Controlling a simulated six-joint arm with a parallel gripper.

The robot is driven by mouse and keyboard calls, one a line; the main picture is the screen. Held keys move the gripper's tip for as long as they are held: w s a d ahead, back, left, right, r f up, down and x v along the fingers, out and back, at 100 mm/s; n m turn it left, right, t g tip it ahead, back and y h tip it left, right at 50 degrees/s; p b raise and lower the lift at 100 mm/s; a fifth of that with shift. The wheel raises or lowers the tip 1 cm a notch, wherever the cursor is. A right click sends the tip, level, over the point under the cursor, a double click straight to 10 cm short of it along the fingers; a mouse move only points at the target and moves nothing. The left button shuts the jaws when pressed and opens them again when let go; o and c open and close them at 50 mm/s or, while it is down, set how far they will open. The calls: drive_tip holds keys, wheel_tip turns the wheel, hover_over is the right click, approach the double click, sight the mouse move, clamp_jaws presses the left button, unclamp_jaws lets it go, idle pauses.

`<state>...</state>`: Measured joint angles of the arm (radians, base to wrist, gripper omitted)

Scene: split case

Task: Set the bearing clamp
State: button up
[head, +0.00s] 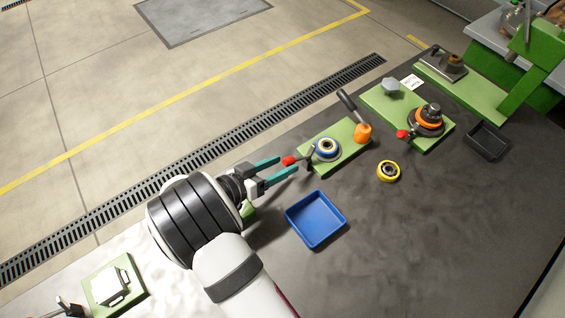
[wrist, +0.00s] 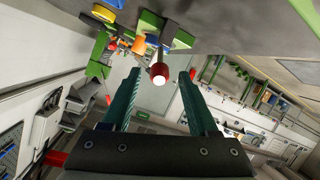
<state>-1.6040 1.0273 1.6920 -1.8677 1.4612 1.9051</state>
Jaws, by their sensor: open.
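A green base plate (head: 345,158) on the bench carries a blue-rimmed bearing (head: 327,148) and a dark lever ending in a red knob (head: 289,160). An orange block with a dark handle (head: 363,132) stands at the plate's right end. My gripper (head: 287,166) is open, its two teal fingers reaching toward the red knob from the left. In the wrist view, the red knob (wrist: 159,71) with a bright end sits between the fingertips, with gaps on both sides. Contact is not visible. The lever behind the knob is partly hidden in the wrist view.
A blue tray (head: 316,220) lies in front of the plate. A yellow-rimmed bearing (head: 388,171) lies loose to the right. Another green fixture (head: 380,98) with an orange-ringed part and red knob stands farther right, beside a black tray (head: 487,141). The front right bench is clear.

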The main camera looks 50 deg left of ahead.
drive_tip(key=a+v, duration=0.1)
drive_tip(key=v, duration=1.3)
drive_tip(key=shift+s+d, duration=0.3)
drive_tip(key=shift+d, duration=0.2)
drive_tip(key=w+d+r+m+g+h, duration=0.35)
drive_tip(key=w+d, duration=0.45)
drive_tip(key=d, duration=0.3)
drive_tip(key=w+d+r+m+g+h, duration=0.2)
drive_tip(key=w+d+r+g+h, duration=0.25)
drive_tip(key=w+d, duration=0.5)
drive_tip(key=s+d+r+m+g+y, duration=0.1)
drive_tip(key=s+d+m+g+y, duration=0.1)
drive_tip(key=d, duration=0.7)
drive_tip(key=s+d+r+m+g+y, duration=0.1)
drive_tip(key=s+d+m+g+y, duration=0.2)
drive_tip(key=s+d+y, duration=0.3)
drive_tip(key=s+d+g, duration=0.1)
drive_tip(key=s+d, duration=0.1)
drive_tip(key=d, duration=0.1)
drive_tip(key=shift+s+y, duration=0.35)
drive_tip(key=shift+y, duration=0.05)
